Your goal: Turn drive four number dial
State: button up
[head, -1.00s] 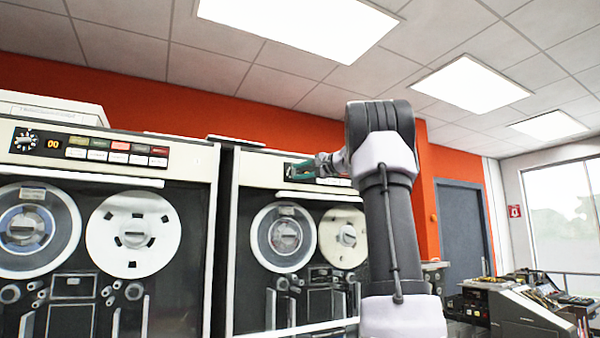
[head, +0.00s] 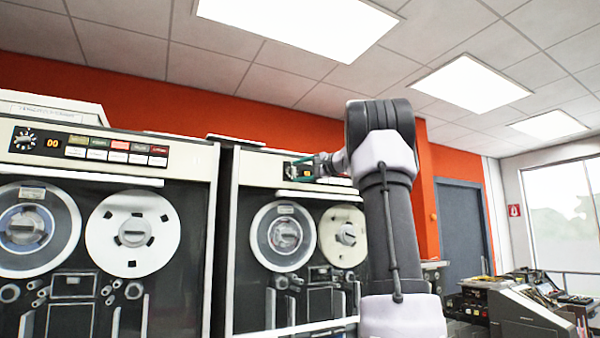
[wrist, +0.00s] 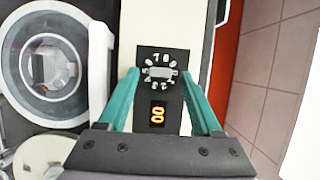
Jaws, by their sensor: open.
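The number dial (wrist: 160,73) is a grey-white knob with pale number marks around it, on a black panel of the tape drive. An orange display reading 00 (wrist: 158,115) sits beside it on the same panel. My gripper (wrist: 161,66) is open, with one teal finger on each side of the dial in the wrist view. I see gaps between the fingers and the knob; the exact depth is unclear. In the head view my gripper (head: 302,168) is at the top panel of the right-hand tape drive (head: 262,172), and the dial is mostly hidden there.
A second tape drive (head: 190,163) stands to the left with its own dial (head: 25,139), display and colored buttons. A tape reel (wrist: 50,60) lies left of the fingers. Other machines (head: 505,305) stand at the right, before a window.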

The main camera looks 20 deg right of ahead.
jog(key=v, duration=1.1)
